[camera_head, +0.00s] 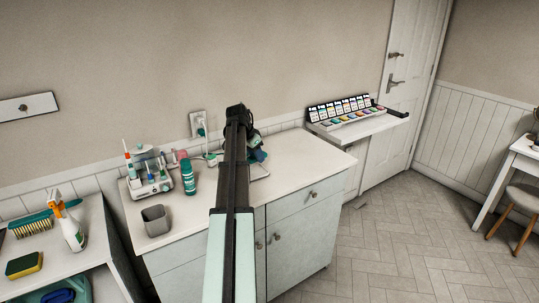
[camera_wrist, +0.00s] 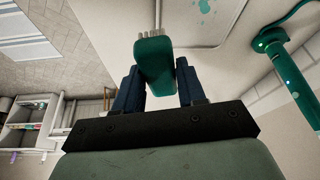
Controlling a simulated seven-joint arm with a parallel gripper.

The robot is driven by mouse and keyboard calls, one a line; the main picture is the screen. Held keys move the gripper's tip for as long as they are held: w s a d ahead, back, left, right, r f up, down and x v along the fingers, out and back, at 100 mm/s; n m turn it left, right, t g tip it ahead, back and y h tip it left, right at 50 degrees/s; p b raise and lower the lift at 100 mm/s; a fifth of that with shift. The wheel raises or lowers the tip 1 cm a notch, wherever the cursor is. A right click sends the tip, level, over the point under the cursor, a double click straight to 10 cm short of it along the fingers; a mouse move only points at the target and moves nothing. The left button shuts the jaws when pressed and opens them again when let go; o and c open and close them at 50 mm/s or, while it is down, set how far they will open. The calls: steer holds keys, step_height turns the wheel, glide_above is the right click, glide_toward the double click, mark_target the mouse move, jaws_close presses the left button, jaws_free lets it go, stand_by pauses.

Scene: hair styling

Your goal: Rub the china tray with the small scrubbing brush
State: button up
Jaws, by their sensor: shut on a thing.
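My gripper (camera_wrist: 161,80) is shut on the small scrubbing brush (camera_wrist: 154,60), a teal body between its two dark fingers in the wrist view. The brush's narrow light end points up in that picture. The china tray (camera_wrist: 228,30) is pale, with teal spots on its surface, and lies beyond the brush. I cannot tell if the brush touches it. In the head view, my arm hides most of the tray (camera_head: 264,173) on the white counter, and only its right part shows.
On the counter (camera_head: 300,152) stand a teal bottle (camera_head: 189,174), a grey cup (camera_head: 155,220) and a holder with several tools (camera_head: 150,183) at left. A teal handled object (camera_wrist: 280,50) is near the tray. A color palette (camera_head: 345,112) stands on a side shelf. The counter's right side is clear.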

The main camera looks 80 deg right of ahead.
steer(key=shift+w+d+f+n+t+h, duration=0.1)
steer(key=shift+w+d+f+n+t, duration=0.35)
steer(key=shift+w+f+n, duration=0.5)
steer(key=shift+w+d+f+n+t+h, duration=0.1)
steer(key=shift+w+d+f+n+t, duration=0.35)
steer(key=shift+f+n, duration=0.95)
steer(key=shift+w+d+f+n+t+h, duration=0.1)
steer(key=shift+w+d+f+n+t, duration=0.1)
steer(key=shift+w+f+n+t, duration=0.9)
steer(key=shift+w+d+f+n+g, duration=0.2)
steer(key=shift+d+f+n+g, duration=0.15)
steer(key=shift+d+f+g, duration=0.2)
steer(key=shift+c, duration=0.4)
steer(key=shift+w+d+f, duration=0.1)
steer(key=shift+w+d, duration=0.9)
steer(key=shift+d, duration=0.1)
steer(key=shift+w+a, duration=0.3)
steer(key=shift+a, duration=0.2)
steer(key=shift+s+a, duration=1.25)
steer(key=shift+a, duration=0.45)
steer(key=shift+w+d, duration=0.5)
steer(key=shift+w, duration=0.35)
steer(key=shift+w+d, duration=0.8)
steer(key=shift+d, duration=0.05)
steer(key=shift+r, duration=0.2)
step_height(320, 180, up, 8)
